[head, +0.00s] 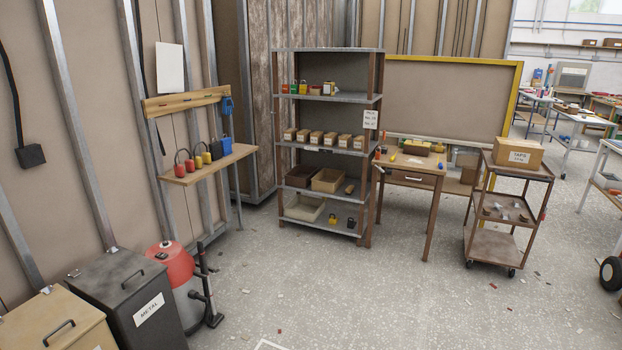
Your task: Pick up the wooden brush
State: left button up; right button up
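I cannot make out the wooden brush for certain. A small brown item (350,189) lies at the right end of a lower shelf of the metal rack; it is too small to identify. The small wooden table (408,169) right of the rack bears a brown item and several small coloured items, also too small to name surely. Neither of my grippers is in view.
The metal rack (330,97) holds small boxes and bins. A brown cart (508,219) carries a cardboard box (518,153). A wall bench (208,164) bears several padlocks. Metal bin (124,289) and red-topped drum (174,262) stand front left. The speckled floor (370,295) is mostly open, with small scraps.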

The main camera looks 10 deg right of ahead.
aim_at(349, 190)
jog(key=i+l+z, duration=0.35)
jog(key=i, duration=0.2)
jog(key=i+l+z, duration=0.2)
jog(key=i+z, duration=0.15)
jog(key=i, duration=0.2)
jog(key=i+z, duration=0.3)
jog(key=i, duration=0.25)
jog(key=i+l+u, duration=0.15)
jog(key=i+u, duration=0.2)
jog(key=i, duration=0.35)
jog(key=i+l+u, duration=0.35)
jog(key=i, duration=0.3)
jog(key=i+l+u, duration=0.35)
jog(key=i+l, duration=0.2)
jog(key=i, duration=0.05)
